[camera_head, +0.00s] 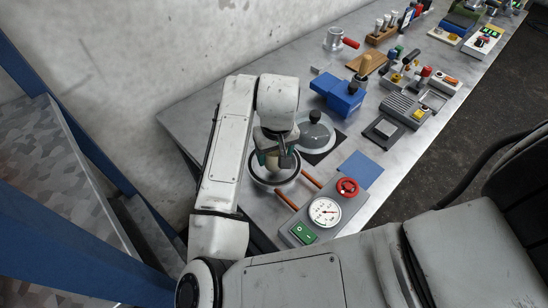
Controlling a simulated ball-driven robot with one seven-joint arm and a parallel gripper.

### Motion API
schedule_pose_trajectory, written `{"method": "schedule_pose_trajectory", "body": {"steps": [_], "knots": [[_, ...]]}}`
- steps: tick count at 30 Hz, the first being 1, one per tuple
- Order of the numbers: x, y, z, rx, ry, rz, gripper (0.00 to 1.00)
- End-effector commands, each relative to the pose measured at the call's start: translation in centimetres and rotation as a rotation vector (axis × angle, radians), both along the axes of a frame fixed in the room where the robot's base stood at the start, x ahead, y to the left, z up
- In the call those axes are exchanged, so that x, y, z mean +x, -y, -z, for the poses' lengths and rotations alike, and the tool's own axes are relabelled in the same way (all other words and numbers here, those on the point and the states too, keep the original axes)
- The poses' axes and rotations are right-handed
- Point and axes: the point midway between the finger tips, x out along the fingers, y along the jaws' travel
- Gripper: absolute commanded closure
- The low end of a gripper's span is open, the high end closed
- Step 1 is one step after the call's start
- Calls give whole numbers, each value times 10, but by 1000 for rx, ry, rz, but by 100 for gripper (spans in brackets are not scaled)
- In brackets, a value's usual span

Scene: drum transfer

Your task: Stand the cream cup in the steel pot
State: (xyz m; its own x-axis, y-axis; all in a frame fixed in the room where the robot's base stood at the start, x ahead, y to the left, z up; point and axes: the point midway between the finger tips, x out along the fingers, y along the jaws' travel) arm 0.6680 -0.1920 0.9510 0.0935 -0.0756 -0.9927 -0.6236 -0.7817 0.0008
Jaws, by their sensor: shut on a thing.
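My gripper (275,160) points down over the steel pot (259,183), a round vessel with a dark rim near the left edge of the bench. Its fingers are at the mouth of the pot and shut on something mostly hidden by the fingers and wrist. A pale shape shows between and below the fingers; it looks like the cream cup, but I cannot see it clearly. I cannot tell whether it touches the pot's floor or is upright.
A domed steel lid (317,133) with a black knob lies just right of the pot. Two brown rods (287,200) and a gauge panel (325,212) with a red wheel are in front. A blue vise (345,97) stands beyond; a blue mat (361,169) is bare.

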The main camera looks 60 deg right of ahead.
Motion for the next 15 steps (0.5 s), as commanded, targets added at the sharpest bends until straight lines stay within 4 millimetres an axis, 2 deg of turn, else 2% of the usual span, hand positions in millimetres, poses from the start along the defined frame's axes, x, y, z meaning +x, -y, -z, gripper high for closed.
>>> {"method": "schedule_pose_trajectory", "body": {"steps": [7,15], "knots": [[2,1,30,2,-1,-2,70],[2,1,33,1,1,-1,70]]}}
